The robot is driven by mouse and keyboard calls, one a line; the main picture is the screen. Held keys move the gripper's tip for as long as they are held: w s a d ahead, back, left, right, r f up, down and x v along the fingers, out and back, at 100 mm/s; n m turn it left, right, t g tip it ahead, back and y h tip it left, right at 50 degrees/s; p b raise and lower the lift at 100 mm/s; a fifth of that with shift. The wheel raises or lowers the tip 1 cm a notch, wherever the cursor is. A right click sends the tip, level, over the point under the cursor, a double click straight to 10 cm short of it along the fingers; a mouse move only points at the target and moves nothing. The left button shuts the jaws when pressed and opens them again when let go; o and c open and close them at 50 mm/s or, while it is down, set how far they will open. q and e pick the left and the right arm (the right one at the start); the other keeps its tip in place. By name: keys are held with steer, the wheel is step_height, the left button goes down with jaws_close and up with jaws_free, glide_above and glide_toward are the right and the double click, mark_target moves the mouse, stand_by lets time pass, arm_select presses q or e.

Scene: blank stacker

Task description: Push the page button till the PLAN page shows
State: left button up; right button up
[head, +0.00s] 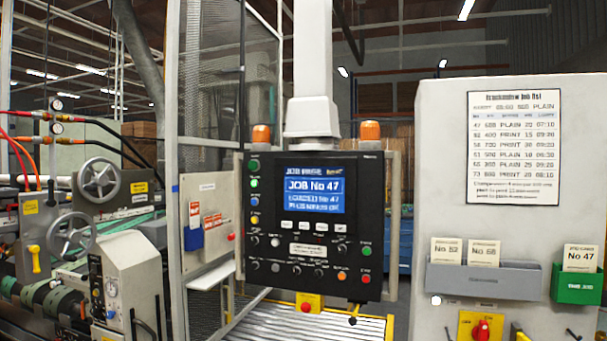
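A black control panel (309,265) hangs upright on a white column in the middle of the head view. Its blue screen (315,191) reads "JOB No 47" with two smaller lines below, the first seeming to say "LOADED No 47". The word PLAN does not show as a page title. A row of several small white buttons (304,226) sits just under the screen. Coloured buttons and knobs surround them. The labels are too small to tell which is the page button. Neither of my grippers is in view.
Orange lamps (370,130) flank the column. At right, a white cabinet (430,150) carries a job list (515,148), a grey card holder (480,283) and a green one (577,286). Machinery with handwheels (100,180) stands at left. A roller conveyor (270,326) lies below the panel.

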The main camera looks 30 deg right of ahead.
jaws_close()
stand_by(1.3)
